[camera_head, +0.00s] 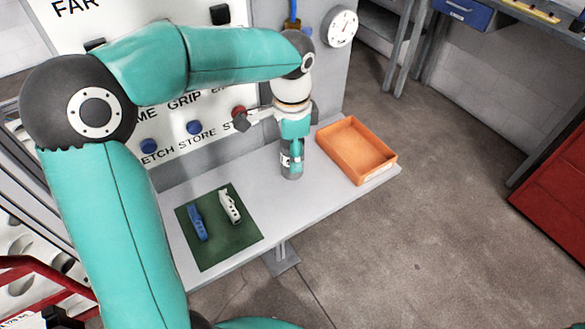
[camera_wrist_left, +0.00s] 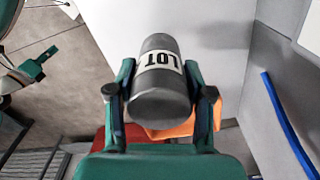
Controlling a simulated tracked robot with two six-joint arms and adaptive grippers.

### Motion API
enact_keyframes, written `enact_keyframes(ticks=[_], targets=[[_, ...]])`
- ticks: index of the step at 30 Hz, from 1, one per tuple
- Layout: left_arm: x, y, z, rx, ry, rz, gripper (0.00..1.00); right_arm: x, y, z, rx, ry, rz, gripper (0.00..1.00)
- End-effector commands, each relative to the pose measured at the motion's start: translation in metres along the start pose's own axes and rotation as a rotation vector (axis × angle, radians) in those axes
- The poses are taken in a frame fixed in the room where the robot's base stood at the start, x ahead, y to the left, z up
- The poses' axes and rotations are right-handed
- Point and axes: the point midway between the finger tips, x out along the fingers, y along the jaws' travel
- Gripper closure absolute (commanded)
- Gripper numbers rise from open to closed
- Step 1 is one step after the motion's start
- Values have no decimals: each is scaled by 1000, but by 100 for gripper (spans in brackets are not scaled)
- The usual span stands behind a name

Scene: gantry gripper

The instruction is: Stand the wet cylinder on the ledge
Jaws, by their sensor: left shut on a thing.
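The dark grey cylinder (camera_head: 291,170) is upright over the pale grey ledge (camera_head: 250,186), left of the orange tray. In the left wrist view the cylinder (camera_wrist_left: 158,98) shows a white label reading "LOT". My left gripper (camera_head: 292,150) points down and is shut on the cylinder, with one finger on each side in the left wrist view (camera_wrist_left: 160,74). I cannot tell whether the cylinder's lower end touches the ledge. Wetness cannot be made out.
An orange tray (camera_head: 367,169) stands at the ledge's right end. A green mat (camera_head: 219,250) with a blue tool (camera_head: 197,221) and a white tool (camera_head: 230,207) lies on the left. The panel with knobs (camera_head: 165,110) rises behind. Bare ledge lies between mat and cylinder.

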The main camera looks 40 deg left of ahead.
Motion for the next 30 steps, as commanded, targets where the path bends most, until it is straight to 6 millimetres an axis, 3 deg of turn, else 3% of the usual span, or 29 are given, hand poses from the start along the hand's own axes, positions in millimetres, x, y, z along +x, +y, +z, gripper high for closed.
enact_keyframes(ticks=[5, 13, 26, 27, 30], targets=[[11, 0, 0, -2, 1, -1, 100, 1, 0, 0, 0, 0, 0, 100], [46, 0, 0, -1, 0, 0, 100, 3, 1, 0, 0, 0, 0, 100], [53, -1, 0, -2, 2, -1, 100, 6, 2, 0, 0, 0, 0, 100], [52, 0, 1, -2, 1, 0, 42, 5, 2, 0, 0, 0, 0, 100], [52, 0, 1, -2, 1, 0, 25, 5, 2, 0, 0, 0, 0, 100]])
